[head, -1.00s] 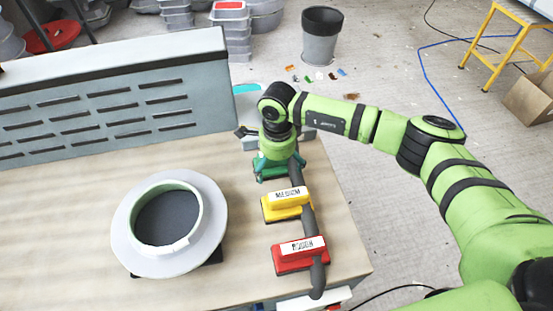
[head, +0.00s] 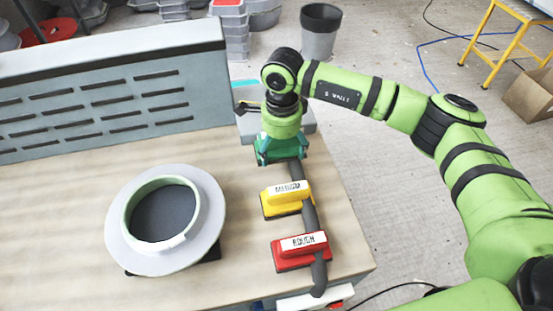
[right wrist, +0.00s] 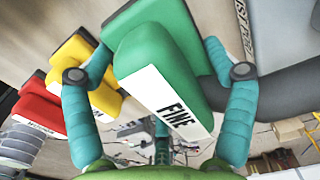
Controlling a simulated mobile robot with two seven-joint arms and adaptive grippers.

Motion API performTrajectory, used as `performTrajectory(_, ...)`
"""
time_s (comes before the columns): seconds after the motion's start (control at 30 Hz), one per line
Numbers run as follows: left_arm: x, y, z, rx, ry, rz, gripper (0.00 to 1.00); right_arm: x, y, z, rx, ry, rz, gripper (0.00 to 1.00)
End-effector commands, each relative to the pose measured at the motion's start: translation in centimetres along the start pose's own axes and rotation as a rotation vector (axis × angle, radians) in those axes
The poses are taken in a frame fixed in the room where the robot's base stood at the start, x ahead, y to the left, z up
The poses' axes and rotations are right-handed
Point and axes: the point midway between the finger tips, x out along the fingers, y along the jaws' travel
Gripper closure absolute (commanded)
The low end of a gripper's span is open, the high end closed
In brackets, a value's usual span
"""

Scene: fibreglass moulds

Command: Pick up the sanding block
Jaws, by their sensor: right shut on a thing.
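My right gripper (head: 282,156) is shut on the green sanding block (head: 279,149) at the far end of a row of blocks. In the right wrist view the green block (right wrist: 165,65) has a white label reading FINE, and a teal finger presses each side of it. It appears raised off the bench; the exact gap cannot be told. A yellow block (head: 287,198), its label reading MEDIUM, and a red block (head: 300,250), labelled ROUGH, stand nearer on the bench. My left gripper is not in view.
A dark grey hose or bar (head: 310,216) runs along the blocks near the bench's right edge. A round mould (head: 118,225) with a pale flange sits on the bench (head: 60,200) at left. A slotted grey panel (head: 110,105) stands behind. Bare bench lies between mould and blocks.

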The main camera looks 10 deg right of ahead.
Motion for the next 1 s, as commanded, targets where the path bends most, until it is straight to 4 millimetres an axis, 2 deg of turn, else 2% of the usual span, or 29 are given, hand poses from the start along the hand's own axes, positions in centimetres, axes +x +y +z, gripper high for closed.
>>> performTrajectory(0.03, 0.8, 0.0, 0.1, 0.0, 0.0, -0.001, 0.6, -0.2, 0.4, -1.5, 0.006, 0.005, -0.001, 0.54)
performTrajectory(0.2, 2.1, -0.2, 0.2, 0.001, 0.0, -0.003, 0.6, -2.3, 1.7, -4.6, 0.006, 0.004, -0.001, 0.54)
performTrajectory(0.5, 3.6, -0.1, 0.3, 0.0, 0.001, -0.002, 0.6, -5.1, 3.4, -8.6, 0.004, 0.003, 0.001, 0.54)
performTrajectory(0.7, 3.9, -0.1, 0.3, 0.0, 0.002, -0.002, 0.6, -6.0, 3.8, -9.7, 0.003, 0.004, 0.002, 0.54)
performTrajectory(1.0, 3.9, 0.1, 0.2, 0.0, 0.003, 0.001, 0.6, -6.2, 3.9, -9.8, 0.002, 0.003, 0.002, 0.54)
